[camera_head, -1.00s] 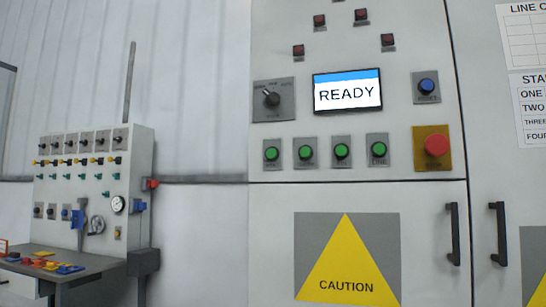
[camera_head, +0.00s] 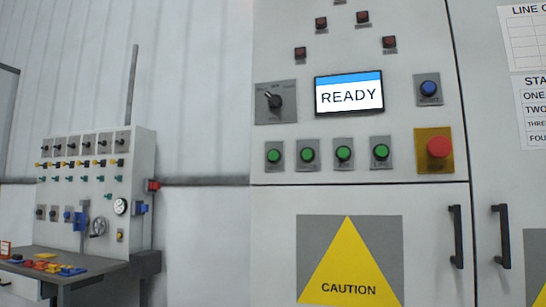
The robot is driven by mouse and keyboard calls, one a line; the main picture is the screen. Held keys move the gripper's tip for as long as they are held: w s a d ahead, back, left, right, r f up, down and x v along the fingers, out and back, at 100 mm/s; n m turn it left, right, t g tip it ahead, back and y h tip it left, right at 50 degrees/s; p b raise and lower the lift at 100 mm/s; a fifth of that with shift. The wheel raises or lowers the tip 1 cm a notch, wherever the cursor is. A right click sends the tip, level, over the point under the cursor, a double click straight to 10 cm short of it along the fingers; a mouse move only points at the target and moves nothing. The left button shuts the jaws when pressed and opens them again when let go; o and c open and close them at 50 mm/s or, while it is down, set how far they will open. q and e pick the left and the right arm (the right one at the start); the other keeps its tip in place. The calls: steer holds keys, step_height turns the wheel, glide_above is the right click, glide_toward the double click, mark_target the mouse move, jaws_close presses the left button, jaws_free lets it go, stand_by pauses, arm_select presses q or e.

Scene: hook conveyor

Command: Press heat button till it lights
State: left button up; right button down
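Several green buttons stand in a row on the grey cabinet's panel: the leftmost (camera_head: 274,156), the second (camera_head: 308,154), the third (camera_head: 344,153) and the rightmost (camera_head: 381,151). Their labels are too small to read surely, so I cannot tell which is the heat button. None of them clearly glows. A screen (camera_head: 349,94) above them reads READY. The small red lamps above the screen, such as the lower left one (camera_head: 300,53), look dark. Neither of my grippers is in view.
A rotary switch (camera_head: 274,101) is left of the screen. A blue button (camera_head: 429,88) and a red button on a yellow plate (camera_head: 439,147) are at the right. Dark door handles (camera_head: 456,237) stick out below. A smaller control stand with a table (camera_head: 84,258) is at the left.

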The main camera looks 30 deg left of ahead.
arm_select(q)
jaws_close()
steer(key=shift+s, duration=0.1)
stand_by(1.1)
